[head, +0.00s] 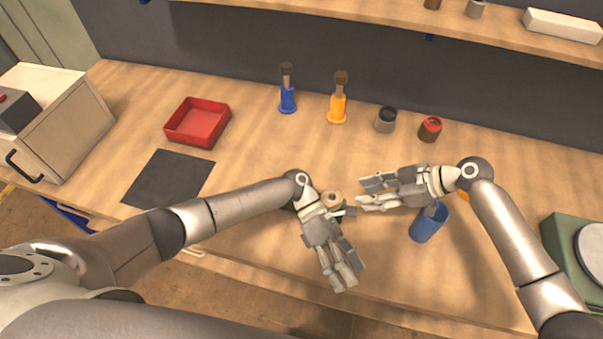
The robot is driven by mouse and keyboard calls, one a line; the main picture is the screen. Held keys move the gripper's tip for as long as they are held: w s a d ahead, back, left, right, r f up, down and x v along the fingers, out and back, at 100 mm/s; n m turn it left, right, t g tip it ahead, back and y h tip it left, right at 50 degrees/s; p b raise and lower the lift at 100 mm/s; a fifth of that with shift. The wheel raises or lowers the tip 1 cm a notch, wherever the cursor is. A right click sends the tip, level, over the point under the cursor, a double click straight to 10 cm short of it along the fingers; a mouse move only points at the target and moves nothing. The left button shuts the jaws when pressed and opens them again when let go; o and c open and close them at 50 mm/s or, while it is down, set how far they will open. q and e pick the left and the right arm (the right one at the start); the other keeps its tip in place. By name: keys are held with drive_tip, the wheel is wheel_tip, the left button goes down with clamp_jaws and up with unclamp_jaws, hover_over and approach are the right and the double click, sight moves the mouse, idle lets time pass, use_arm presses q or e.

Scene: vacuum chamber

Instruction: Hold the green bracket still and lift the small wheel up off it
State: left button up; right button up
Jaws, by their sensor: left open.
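A small tan round piece with a central hole (333,198), which looks like the small wheel, shows between my two grippers near the middle of the bench.
A red tray (197,122), a dark mat (168,180), blue (287,98) and orange (337,107) stands, a grey container (385,120) and a red-topped container (430,129) lie farther back.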

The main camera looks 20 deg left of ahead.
use_arm(q)
drive_tip(key=w+a+r+m+t+y, duration=0.1)
drive_tip(key=w+a+m, duration=0.4)
drive_tip(key=m, duration=0.6)
drive_tip(key=w+a+r+m+t+y, duration=0.2)
drive_tip(key=w+a+m+t+y, duration=0.2)
drive_tip(key=m, duration=0.8)
drive_tip(key=w+a+r+m+t+y, duration=0.2)
drive_tip(key=w+a+m+y, duration=0.3)
drive_tip(key=w+m, duration=0.3)
drive_tip(key=shift+a+r+m+t, duration=0.1)
drive_tip(key=shift+a+m+t, duration=0.2)
drive_tip(key=shift+m, duration=0.7)
drive_tip(key=shift+a+r+m+t, duration=0.1)
drive_tip(key=shift+m+t, duration=0.3)
drive_tip(key=shift+m, duration=0.6)
drive_tip(key=m, duration=0.2)
drive_tip(key=r+m, duration=0.1)
drive_tip(key=shift+w+a+t, duration=0.25)
drive_tip(key=shift+a+t, duration=0.05)
wheel_tip(320, 180, down, 11)
drive_tip(key=shift+r, duration=0.1)
drive_tip(key=shift+c, duration=0.3)
